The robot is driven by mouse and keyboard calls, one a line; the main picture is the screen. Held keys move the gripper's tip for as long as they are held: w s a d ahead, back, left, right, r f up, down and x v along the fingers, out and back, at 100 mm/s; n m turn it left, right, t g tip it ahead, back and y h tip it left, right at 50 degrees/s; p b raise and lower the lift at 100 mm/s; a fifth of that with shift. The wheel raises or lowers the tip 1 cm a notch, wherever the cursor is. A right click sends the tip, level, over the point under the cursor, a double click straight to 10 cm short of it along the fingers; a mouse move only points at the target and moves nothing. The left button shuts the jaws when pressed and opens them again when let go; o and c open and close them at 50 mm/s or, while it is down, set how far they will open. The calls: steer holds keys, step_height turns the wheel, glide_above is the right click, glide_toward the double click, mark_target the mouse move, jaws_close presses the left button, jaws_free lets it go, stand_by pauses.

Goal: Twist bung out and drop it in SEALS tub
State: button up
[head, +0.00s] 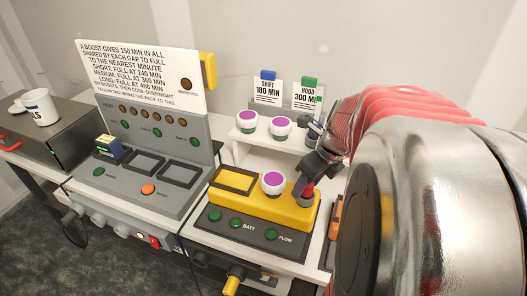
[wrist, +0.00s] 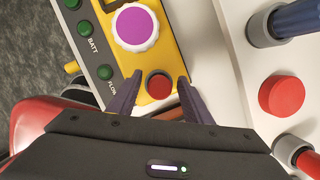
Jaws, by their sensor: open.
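A red round bung (wrist: 158,86) sits in the end of the yellow pack (wrist: 172,58), beside a white cap with a purple top. My gripper (wrist: 157,92) is open, with one dark finger on each side of the bung; I cannot tell whether either touches it. In the head view my gripper (head: 306,182) is over the right end of the yellow pack (head: 233,201) and partly hides the bung's place. A white tub (head: 40,107) with letters ending in "LS" stands on a grey box at the far left.
Purple-topped white caps (head: 281,127) stand on a white shelf behind the pack. A grey panel (head: 150,165) with buttons and a tall sign lies between the pack and the tub. In the wrist view another red round top (wrist: 282,96) is at the right.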

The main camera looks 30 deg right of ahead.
steer(key=shift+m+h, duration=0.6)
steer(key=shift+m, duration=1.6)
steer(key=shift+c, duration=0.6)
jaws_close()
steer(key=shift+n+y, duration=0.5)
steer(key=shift+n, duration=1.3)
